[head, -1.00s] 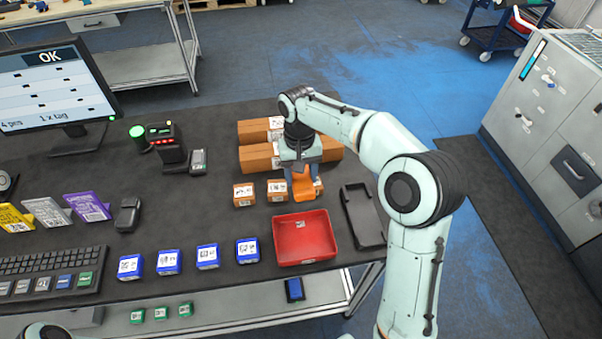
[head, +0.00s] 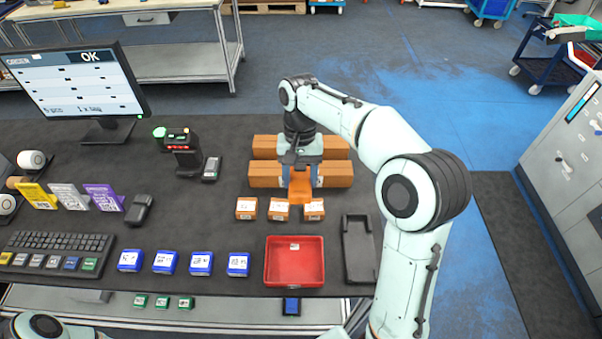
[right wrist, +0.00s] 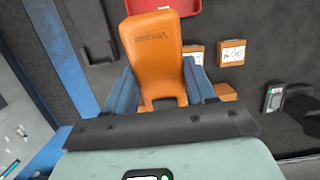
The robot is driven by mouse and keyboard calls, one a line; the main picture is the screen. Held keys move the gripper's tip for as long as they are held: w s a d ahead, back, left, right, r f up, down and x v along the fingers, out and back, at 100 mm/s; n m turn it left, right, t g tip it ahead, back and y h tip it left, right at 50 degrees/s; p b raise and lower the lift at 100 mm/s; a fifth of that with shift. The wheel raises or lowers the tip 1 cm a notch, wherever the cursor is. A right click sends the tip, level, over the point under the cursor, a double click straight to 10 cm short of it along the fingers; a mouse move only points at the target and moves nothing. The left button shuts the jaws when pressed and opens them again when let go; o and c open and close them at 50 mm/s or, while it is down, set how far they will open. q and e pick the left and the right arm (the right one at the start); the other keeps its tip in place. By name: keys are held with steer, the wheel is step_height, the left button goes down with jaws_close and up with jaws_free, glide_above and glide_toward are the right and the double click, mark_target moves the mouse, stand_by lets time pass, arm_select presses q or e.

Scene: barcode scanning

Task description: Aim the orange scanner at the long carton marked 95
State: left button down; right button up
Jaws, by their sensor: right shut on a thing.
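My right gripper (head: 301,183) is shut on the orange scanner (head: 301,190). The scanner also shows between the blue fingers in the right wrist view (right wrist: 153,60). It is in front of two long brown cartons, the near one (head: 264,174) and the far one (head: 264,146). My gripper and forearm cover the middle of both. No number 95 can be read on either, so I cannot tell which carton bears it. My left gripper is not in view.
Three small cartons (head: 279,211) stand in front of the scanner. A red tray (head: 269,262) and a black tray (head: 347,262) lie nearer. Several blue boxes (head: 201,262) line the front edge. A black stand device (head: 183,157) and a monitor (head: 75,82) showing OK are left.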

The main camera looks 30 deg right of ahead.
mark_target(300, 178)
steer(key=shift+r, duration=0.15)
steer(key=s+a+v, duration=0.1)
steer(key=s+v, duration=0.1)
steer(key=v, duration=0.9)
steer(key=shift+a+r, duration=0.15)
steer(key=shift+r, duration=0.4)
